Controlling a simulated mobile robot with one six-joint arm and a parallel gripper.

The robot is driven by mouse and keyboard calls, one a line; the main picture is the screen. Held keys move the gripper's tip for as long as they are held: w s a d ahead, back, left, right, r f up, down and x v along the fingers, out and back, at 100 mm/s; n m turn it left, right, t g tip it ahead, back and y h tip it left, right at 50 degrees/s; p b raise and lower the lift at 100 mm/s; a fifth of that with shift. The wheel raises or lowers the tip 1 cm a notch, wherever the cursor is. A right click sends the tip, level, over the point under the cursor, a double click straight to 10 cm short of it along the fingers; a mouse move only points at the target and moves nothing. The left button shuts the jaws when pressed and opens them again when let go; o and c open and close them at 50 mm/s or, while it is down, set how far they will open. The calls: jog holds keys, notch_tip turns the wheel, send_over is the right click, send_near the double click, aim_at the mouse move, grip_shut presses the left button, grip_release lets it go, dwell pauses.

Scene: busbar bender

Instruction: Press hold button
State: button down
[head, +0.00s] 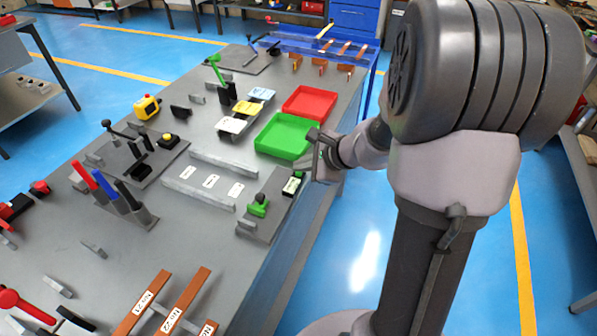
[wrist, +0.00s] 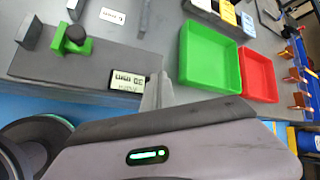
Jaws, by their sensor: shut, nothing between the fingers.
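No button that I can read as the hold button shows clearly. A small display (wrist: 128,82) with dark characters on a pale face sits on a grey plate (wrist: 60,67); it also shows in the head view (head: 291,186). A green fixture (wrist: 72,44) with a dark round knob stands on the same plate, left of the display. My gripper (wrist: 157,92) is shut and empty, just right of the display in the wrist view. In the head view my gripper (head: 314,150) is over the bench's right edge, beside the green tray. Whether it touches anything I cannot tell.
A green tray (head: 284,137) and a red tray (head: 311,103) lie close beyond my gripper. A yellow button (head: 169,139) on a dark base and a yellow box with a red top (head: 147,107) stand farther left. Long grey rails (head: 199,194) lie left of the plate.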

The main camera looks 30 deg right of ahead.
aim_at(302, 176)
jog(key=shift+f, duration=0.2)
jog(key=shift+r, duration=0.15)
dwell(0.3)
jog(key=shift+r+p, duration=0.5)
jog(key=shift+r, duration=0.25)
notch_tip(302, 176, up, 5)
jog(key=p, duration=0.4)
dwell(0.5)
